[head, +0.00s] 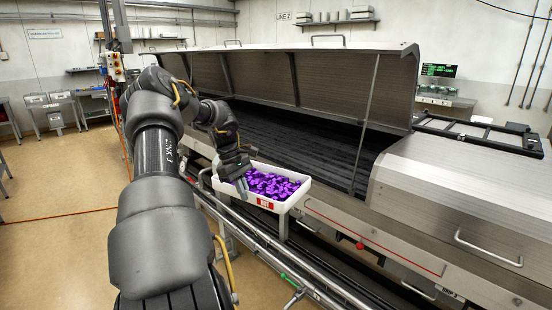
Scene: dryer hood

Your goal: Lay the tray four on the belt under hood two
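A white tray (278,205) full of purple pieces (270,184) is at the near side of the dryer, level and outside the belt. A red label (265,203) shows on its front wall; I cannot read it surely. My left gripper (241,186) is at the tray's left end, its fingers pointing down by the rim. I cannot tell whether the fingers are closed on the rim. The dark belt (290,135) lies under a raised steel hood (300,80). My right gripper is out of view.
A closed hood (470,200) with a handle covers the dryer at the right. A thin strut (367,120) stands at the open hood's right end. Rails and pipes (290,270) run along the near side. The visible belt is bare.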

